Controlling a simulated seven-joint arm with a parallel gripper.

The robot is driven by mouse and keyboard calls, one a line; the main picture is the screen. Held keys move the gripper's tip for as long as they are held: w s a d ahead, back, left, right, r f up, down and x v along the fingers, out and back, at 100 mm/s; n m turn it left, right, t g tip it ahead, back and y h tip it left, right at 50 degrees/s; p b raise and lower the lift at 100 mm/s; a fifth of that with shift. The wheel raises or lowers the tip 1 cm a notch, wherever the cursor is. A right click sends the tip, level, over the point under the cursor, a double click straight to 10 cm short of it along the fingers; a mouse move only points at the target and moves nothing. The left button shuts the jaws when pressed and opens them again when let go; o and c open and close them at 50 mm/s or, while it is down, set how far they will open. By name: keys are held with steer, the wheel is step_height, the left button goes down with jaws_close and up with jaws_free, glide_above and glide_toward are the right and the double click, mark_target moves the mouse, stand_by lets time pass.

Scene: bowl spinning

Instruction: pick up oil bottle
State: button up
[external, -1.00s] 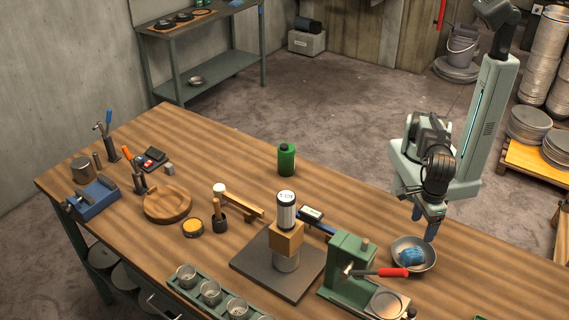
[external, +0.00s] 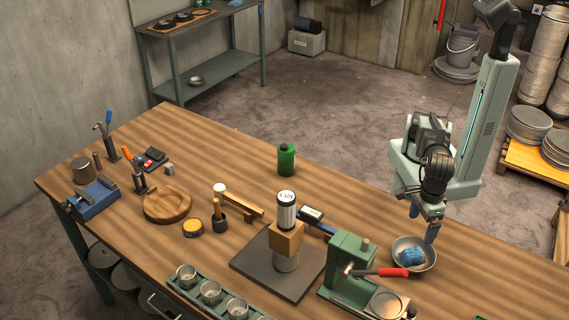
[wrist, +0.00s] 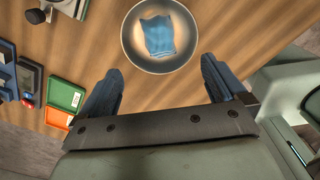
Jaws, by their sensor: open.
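A green bottle with a dark cap (external: 287,160), which looks like the oil bottle, stands upright near the far edge of the wooden bench, left of my arm in the external view. It does not show in the wrist view. My gripper (external: 422,221) is open and empty, over the right part of the bench above a metal bowl. In the wrist view, its two blue fingers stand wide apart (wrist: 160,72) with nothing between them. The bottle is well to the left of my gripper, with bare bench between them.
The metal bowl (external: 428,265) holds a blue cloth (external: 411,256). A green press with a red handle (external: 347,265) and a block stand with a white-labelled cylinder (external: 286,210) stand in front. A mallet (external: 238,203) lies left of the stand. The bench around the bottle is clear.

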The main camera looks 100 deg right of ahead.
steer(key=w+d+m, duration=0.3)
steer(key=w+d, duration=0.6)
steer(key=w, duration=0.4)
steer(key=m, duration=0.9)
glide_above(286, 151)
steer(key=d, duration=0.2)
steer(key=shift+s+d+r, duration=0.1)
steer(key=shift+d+r, duration=0.05)
steer(key=shift+s+n, duration=0.2)
steer(key=shift+n, duration=0.2)
steer(key=shift+f, duration=3.8)
steer(key=c, duration=1.4)
steer(key=shift+o, duration=0.2)
steer(key=shift+r, duration=0.15)
